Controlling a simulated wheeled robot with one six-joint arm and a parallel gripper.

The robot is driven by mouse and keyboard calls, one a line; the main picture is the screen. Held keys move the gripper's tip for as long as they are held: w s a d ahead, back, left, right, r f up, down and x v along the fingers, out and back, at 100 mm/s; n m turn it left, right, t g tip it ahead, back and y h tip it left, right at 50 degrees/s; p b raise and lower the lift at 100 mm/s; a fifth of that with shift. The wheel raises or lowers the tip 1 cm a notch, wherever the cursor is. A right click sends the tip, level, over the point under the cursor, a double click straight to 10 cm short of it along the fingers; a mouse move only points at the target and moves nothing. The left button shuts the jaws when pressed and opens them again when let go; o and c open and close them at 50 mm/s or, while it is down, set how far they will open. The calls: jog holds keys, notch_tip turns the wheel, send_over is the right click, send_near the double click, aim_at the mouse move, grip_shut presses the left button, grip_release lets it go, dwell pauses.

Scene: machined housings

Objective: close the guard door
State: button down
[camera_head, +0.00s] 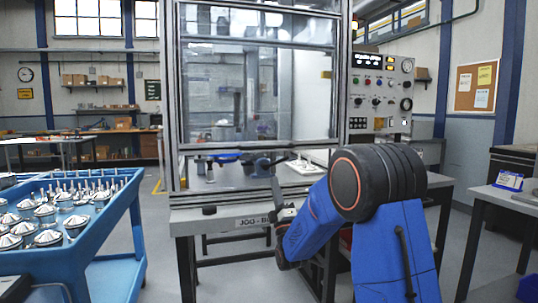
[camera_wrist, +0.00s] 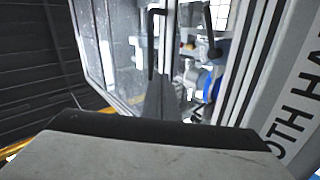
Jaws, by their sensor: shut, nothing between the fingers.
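The guard door (camera_head: 255,95) is a large clear panel in a grey metal frame at the front of the machine enclosure. A horizontal rail crosses it low down, and fixture parts show below that rail; I cannot tell exactly how far the door stands open. Clear framed panelling (camera_wrist: 97,50) also fills the upper left of the wrist view, beside a black bar (camera_wrist: 152,40) that looks like a handle. My gripper (camera_head: 276,186) is shut and empty, in front of the enclosure's lower edge. Its dark fingers (camera_wrist: 160,97) point toward the enclosure; contact with the bar is unclear.
The machine table (camera_head: 192,222) has a lettered front edge and a black button (camera_head: 209,210). Blue and white fixture parts (camera_head: 301,164) sit inside. A control panel (camera_head: 378,85) is at right. A blue cart (camera_head: 120,217) of housings stands left, and a dark table (camera_head: 485,196) stands right.

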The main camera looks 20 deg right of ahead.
jog(key=s+f+m+g, duration=0.45)
jog(key=s+g, duration=0.25)
jog(key=s, duration=0.6)
jog(key=s+d+f+m+g, duration=0.1)
jog(key=s+f+m+g, duration=0.4)
jog(key=s, duration=0.8)
jog(key=s+f+m+g, duration=0.3)
jog(key=s+m+g, duration=0.4)
jog(key=s, duration=0.6)
jog(key=w+a+r+t, duration=0.3)
jog(key=w+r, duration=3.4)
jog(key=r, duration=0.2)
jog(key=w+f, duration=0.8)
jog(key=f, duration=0.2)
jog(key=shift+w+d, duration=0.2)
jog(key=shift+w, duration=0.05)
